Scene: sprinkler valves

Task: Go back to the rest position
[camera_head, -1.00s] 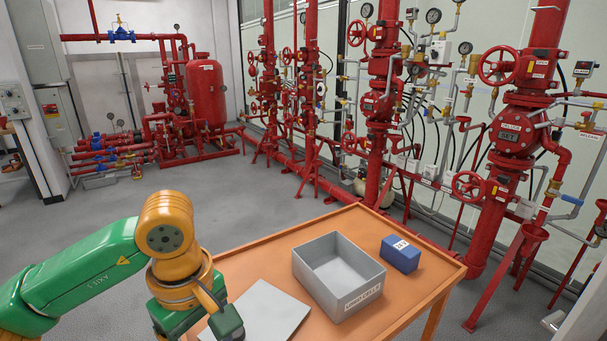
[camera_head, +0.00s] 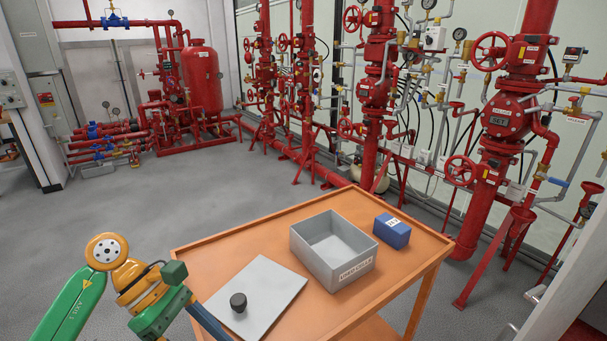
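My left arm comes in at the lower left, green and orange. Its gripper (camera_head: 208,321) reaches down beside the left edge of the grey plate, partly cut off by the bottom of the picture. I cannot tell whether its fingers are open or shut. A small black cylindrical piece (camera_head: 239,302) stands on the grey plate (camera_head: 268,283), apart from the gripper. My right gripper is not in view.
An orange table (camera_head: 225,243) carries the plate, a grey open box (camera_head: 343,276) labelled "USED CELLS" that looks empty, and a blue block (camera_head: 392,231). Red valve pipes (camera_head: 497,150) stand behind and right. The grey floor (camera_head: 110,215) is clear at left.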

